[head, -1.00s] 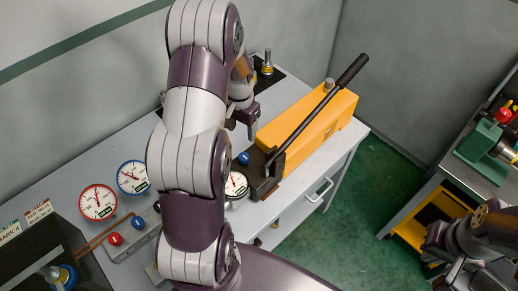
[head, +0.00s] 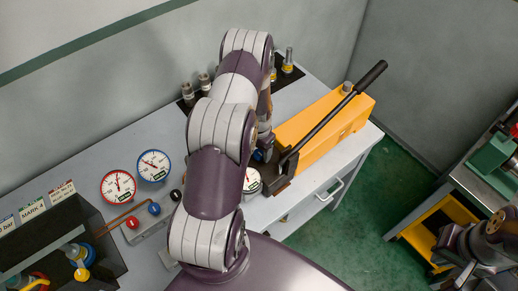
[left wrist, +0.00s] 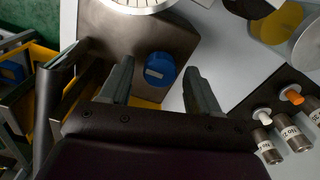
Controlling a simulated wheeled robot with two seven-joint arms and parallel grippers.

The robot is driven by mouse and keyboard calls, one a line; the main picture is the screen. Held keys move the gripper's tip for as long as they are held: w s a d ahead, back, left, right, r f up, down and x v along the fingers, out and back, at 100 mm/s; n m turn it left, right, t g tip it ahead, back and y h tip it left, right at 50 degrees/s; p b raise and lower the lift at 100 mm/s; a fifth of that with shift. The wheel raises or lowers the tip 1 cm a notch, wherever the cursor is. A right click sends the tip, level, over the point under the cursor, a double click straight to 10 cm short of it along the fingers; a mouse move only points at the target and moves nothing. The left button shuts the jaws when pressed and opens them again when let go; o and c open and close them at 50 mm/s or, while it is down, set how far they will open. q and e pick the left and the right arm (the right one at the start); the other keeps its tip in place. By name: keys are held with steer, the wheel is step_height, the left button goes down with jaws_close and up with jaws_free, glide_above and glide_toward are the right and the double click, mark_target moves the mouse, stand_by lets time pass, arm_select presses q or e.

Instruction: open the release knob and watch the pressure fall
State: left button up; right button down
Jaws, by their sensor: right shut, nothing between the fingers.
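The yellow hand pump (head: 318,125) with its long black lever stands at the right of the grey bench. A blue knob on the pump's dark end block, with a pale mark on top, shows in the left wrist view (left wrist: 160,69); in the head view (head: 258,156) it is mostly hidden. My left gripper (left wrist: 158,72) is open, its fingers on either side of this knob with visible gaps. The pump's white-faced gauge (head: 251,181) is partly covered by my left arm, and its needle is hard to read. My right gripper (head: 462,272) is shut and empty at the lower right.
Red-rimmed (head: 118,187) and blue-rimmed (head: 154,165) gauges stand left of my arm, behind a block with red (head: 132,222) and blue (head: 154,209) knobs. A dark bin (head: 60,232) is at the left. Metal fittings (head: 288,60) stand behind the pump.

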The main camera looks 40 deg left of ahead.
arm_select(q)
steer(key=c, duration=0.9)
steer(key=n+b, duration=0.2)
steer(key=n, duration=0.1)
steer(key=shift+f, duration=0.1)
steer(key=n+b, duration=0.2)
steer(key=n, duration=0.2)
steer(key=shift+n, duration=0.3)
steer(key=n+b, duration=0.1)
steer(key=n, duration=0.3)
steer(key=shift+b, duration=0.35)
steer(key=n+b, duration=0.1)
steer(key=n, duration=0.3)
steer(key=shift+a, duration=0.1)
steer(key=shift+r+n, duration=0.2)
steer(key=shift+n, duration=0.3)
